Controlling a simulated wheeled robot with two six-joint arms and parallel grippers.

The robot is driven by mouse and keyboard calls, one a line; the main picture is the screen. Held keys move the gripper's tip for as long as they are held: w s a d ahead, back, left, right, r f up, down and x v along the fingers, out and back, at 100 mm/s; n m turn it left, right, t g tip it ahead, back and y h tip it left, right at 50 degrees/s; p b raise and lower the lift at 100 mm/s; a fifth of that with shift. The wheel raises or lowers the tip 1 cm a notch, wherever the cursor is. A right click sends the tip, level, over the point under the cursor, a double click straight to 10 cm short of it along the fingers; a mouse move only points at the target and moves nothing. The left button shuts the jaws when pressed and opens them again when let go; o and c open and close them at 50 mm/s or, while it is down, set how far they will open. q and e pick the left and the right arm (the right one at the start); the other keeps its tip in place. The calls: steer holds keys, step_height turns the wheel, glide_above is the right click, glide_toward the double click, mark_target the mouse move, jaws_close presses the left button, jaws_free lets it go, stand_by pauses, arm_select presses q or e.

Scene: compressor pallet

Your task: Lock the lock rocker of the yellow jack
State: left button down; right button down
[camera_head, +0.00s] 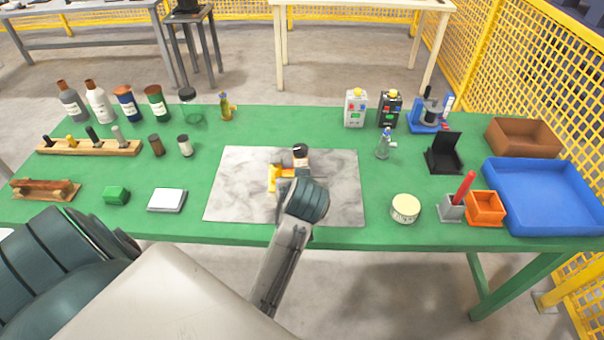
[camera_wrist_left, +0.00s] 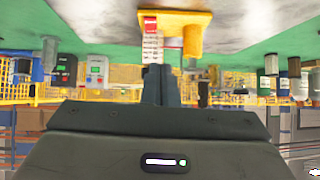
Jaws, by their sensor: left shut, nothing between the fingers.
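The yellow jack (camera_head: 272,180) stands on the grey mat (camera_head: 235,190) near the middle of the table. In the head view my wrist partly covers it. In the upside-down left wrist view the jack (camera_wrist_left: 192,38) is straight ahead, with a red and white striped part (camera_wrist_left: 150,40) beside its yellow column. I cannot tell whether this part is the lock rocker. My left gripper (camera_wrist_left: 154,70) is shut and empty, its fingertips lined up close to the striped part. Contact cannot be told. The wrist hides the fingers in the head view. My right gripper is out of view.
Left of the mat are a white-topped block (camera_head: 167,199) and a green block (camera_head: 116,195). Right of it are a round tin (camera_head: 405,208), an orange bin (camera_head: 485,207) and a blue tray (camera_head: 545,222). The mat's sides are clear.

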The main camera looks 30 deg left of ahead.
arm_select(q)
steer(key=shift+w+r+n+y, duration=0.3)
steer(key=shift+w+r+n, duration=0.1)
steer(key=shift+w+r, duration=0.55)
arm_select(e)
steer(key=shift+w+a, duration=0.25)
arm_select(q)
steer(key=shift+a, duration=0.1)
